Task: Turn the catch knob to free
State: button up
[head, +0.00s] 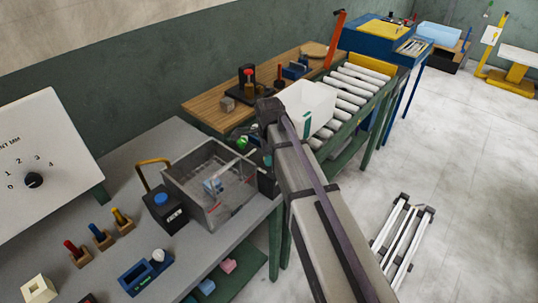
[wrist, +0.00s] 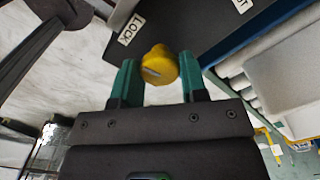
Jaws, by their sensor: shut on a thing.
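The yellow catch knob (wrist: 160,65) shows in the wrist view, with a pale pointer line on its face. My gripper (wrist: 158,63) is shut on it, one green finger on each side. The knob is in front of a dark panel (wrist: 190,25). A white LOCK label (wrist: 131,29) is on the panel, up and left of the knob. Another label (wrist: 243,5) at the top right is cut off by the frame. In the head view my arm hides the knob, and I cannot make out my gripper clearly.
In the head view a clear box (head: 205,190) and a blue-button box (head: 165,208) stand on the grey bench (head: 140,180). The floor at right is mostly clear, apart from a railed frame (head: 403,235).

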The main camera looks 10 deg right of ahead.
jog(key=n, duration=0.8)
jog(key=shift+n, duration=0.3)
jog(key=n, duration=0.4)
jog(key=shift+n, duration=2.1)
jog(key=o, duration=0.9)
